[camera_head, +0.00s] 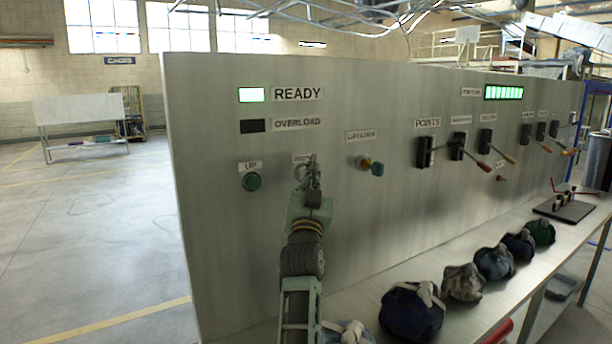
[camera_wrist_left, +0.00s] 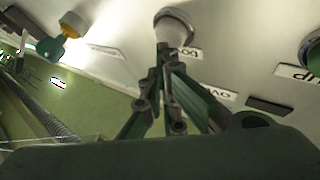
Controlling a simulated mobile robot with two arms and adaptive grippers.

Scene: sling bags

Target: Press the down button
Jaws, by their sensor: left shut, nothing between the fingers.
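The control panel (camera_head: 215,240) stands upright in front of me. The down button (camera_head: 299,173) is mostly hidden behind my left gripper (camera_head: 313,160) in the head view; part of its label shows above it. In the left wrist view the button is a pale round knob (camera_wrist_left: 174,30) on the panel. My left gripper also shows there (camera_wrist_left: 165,50), its fingers shut and empty, with the tips at the near edge of the knob. I cannot tell whether they touch it. My right gripper is not in view.
The green up button (camera_head: 252,182) is left of the gripper. A yellow and teal key-like switch (camera_head: 371,166) is to its right, with several levers beyond. Dark and patterned bags (camera_head: 412,312) line the table (camera_head: 365,292) below the panel.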

